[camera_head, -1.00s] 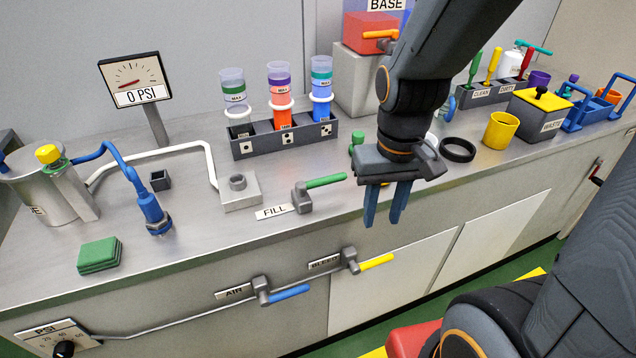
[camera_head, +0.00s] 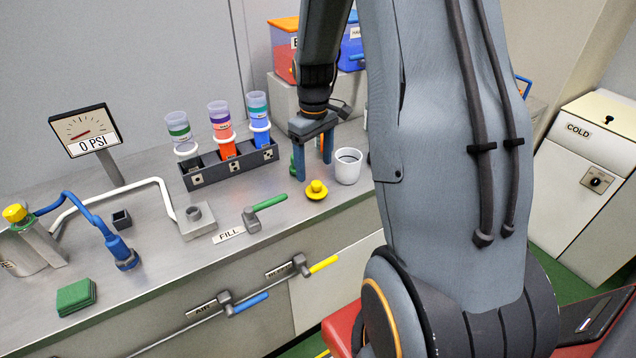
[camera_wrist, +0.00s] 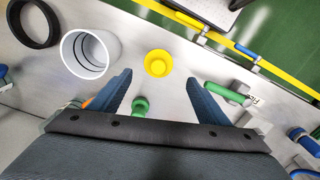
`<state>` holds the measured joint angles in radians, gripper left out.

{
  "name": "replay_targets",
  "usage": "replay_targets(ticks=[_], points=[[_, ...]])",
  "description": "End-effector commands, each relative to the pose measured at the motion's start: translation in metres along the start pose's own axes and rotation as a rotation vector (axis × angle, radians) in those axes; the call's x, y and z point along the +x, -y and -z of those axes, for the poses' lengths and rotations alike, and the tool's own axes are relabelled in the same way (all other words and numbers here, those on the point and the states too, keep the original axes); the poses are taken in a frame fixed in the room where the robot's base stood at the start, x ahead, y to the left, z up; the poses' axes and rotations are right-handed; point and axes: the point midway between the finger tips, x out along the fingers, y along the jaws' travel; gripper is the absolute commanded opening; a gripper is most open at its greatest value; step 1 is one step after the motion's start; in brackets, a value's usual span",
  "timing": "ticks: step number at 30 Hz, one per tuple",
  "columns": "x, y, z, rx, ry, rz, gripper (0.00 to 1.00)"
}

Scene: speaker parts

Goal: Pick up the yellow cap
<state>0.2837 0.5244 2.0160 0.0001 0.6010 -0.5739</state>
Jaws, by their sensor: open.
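The yellow cap (camera_head: 316,190) is a round disc with a raised knob, lying on the grey counter near its front edge, left of a white cup. In the wrist view the yellow cap (camera_wrist: 158,63) lies beyond the fingertips, roughly centred between them. My gripper (camera_head: 314,168) points down above the counter, just behind and above the cap. In the wrist view my gripper (camera_wrist: 158,82) has its two blue fingers wide apart with nothing between the tips.
The white cup (camera_head: 347,166) stands close to the cap's right; a black ring (camera_wrist: 34,23) lies beyond it. A green object (camera_wrist: 140,106) stands near my fingers. The green FILL handle (camera_head: 268,203) is at the left. A rack (camera_head: 228,166) holds several tubes further left.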

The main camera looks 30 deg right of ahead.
Motion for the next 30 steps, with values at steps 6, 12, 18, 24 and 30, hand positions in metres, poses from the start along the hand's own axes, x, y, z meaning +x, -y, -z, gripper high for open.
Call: replay_targets(ticks=[6,12,18,24,30], points=[[0.018,-0.004,0.000,-0.007,0.003,0.002,0.70],[0.032,-0.004,-0.001,-0.006,0.002,0.001,0.70],[0.055,-0.004,-0.005,-0.006,0.003,0.002,0.70],[0.075,-0.004,-0.004,-0.006,0.001,0.001,0.70],[0.079,-0.004,-0.003,-0.006,-0.001,0.000,0.70]])
